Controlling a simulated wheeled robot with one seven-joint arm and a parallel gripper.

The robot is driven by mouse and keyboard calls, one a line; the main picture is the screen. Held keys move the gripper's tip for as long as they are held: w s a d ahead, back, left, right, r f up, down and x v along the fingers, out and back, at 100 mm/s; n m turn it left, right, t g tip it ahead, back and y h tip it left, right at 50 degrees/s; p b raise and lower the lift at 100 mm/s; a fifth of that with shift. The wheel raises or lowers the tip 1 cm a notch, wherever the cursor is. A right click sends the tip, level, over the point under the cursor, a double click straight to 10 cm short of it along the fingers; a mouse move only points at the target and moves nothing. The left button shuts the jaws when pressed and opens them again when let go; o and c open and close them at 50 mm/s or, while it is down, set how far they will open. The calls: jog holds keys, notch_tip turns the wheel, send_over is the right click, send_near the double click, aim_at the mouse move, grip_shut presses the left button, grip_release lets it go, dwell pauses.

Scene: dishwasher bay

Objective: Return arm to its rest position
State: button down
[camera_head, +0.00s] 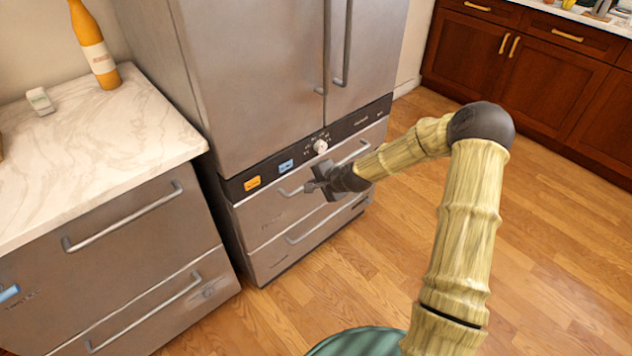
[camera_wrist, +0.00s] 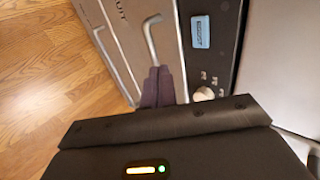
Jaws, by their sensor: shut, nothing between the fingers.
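My gripper (camera_head: 312,183) is at the end of my outstretched arm, in front of the control strip and upper drawer of the steel fridge unit. In the wrist view my gripper (camera_wrist: 158,75) has its two dark fingers together, with nothing between them. The fingertips appear close to a drawer handle (camera_wrist: 150,38); I cannot tell whether they touch it. My arm reaches forward from the lower right of the head view, bent at a dark elbow joint.
The steel fridge (camera_head: 260,80) has a round knob (camera_head: 320,146) and a lower drawer handle (camera_head: 325,222). Left is a marble counter (camera_head: 90,160) with an orange bottle (camera_head: 93,45) and a small white item (camera_head: 40,101). Wooden floor (camera_head: 550,270) is clear right of my arm. Red-brown cabinets (camera_head: 560,90) stand behind.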

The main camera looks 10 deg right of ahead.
jog(key=shift+s+d+r, duration=0.1)
jog(key=shift+d+r, duration=0.05)
jog(key=shift+r, duration=0.1)
jog(key=s+d+r+n+g+h, duration=0.2)
jog(key=s+r+n, duration=0.25)
jog(key=s, duration=0.55)
jog(key=s+d+r+n+g+h, duration=0.1)
jog(key=s+d+r+n, duration=0.3)
jog(key=s, duration=0.6)
jog(key=s+r+n+g+h, duration=0.25)
jog(key=s+r, duration=0.35)
jog(key=s, duration=0.4)
jog(key=w+p+v, duration=0.1)
jog(key=p+v, duration=0.8)
jog(key=w+p+v, duration=0.2)
jog(key=p+v, duration=0.6)
jog(key=p, duration=0.2)
jog(key=shift+w+d+r, duration=0.4)
jog(key=shift+w+r, duration=0.1)
jog(key=shift+r, duration=0.2)
